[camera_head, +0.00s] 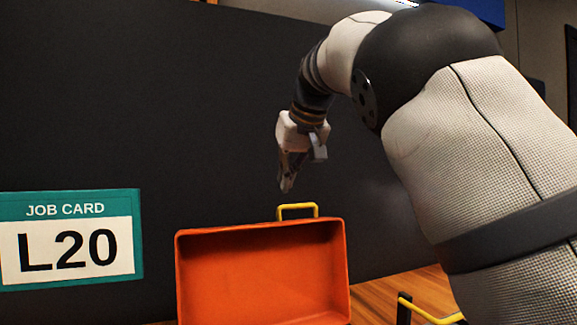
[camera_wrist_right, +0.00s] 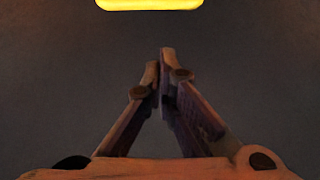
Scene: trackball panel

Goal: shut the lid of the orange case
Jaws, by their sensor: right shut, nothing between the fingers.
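The orange case's lid (camera_head: 262,265) stands up, open, with its hollow inner side facing me in the head view. A yellow handle (camera_head: 297,206) sits on the lid's top edge. The lower part of the case is below the picture. My right gripper (camera_head: 286,188) is shut and empty, pointing down just above and slightly left of the handle, with a gap between them. In the right wrist view its fingertips (camera_wrist_right: 163,60) meet, and the yellow handle (camera_wrist_right: 150,4) shows at the top edge, apart from them. My left gripper is not in view.
A dark panel (camera_head: 130,100) stands behind the case. A job card (camera_head: 70,240) reading L20 is at the left. A wooden surface (camera_head: 385,288) shows at the lower right, with a yellow bar on a black post (camera_head: 404,308).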

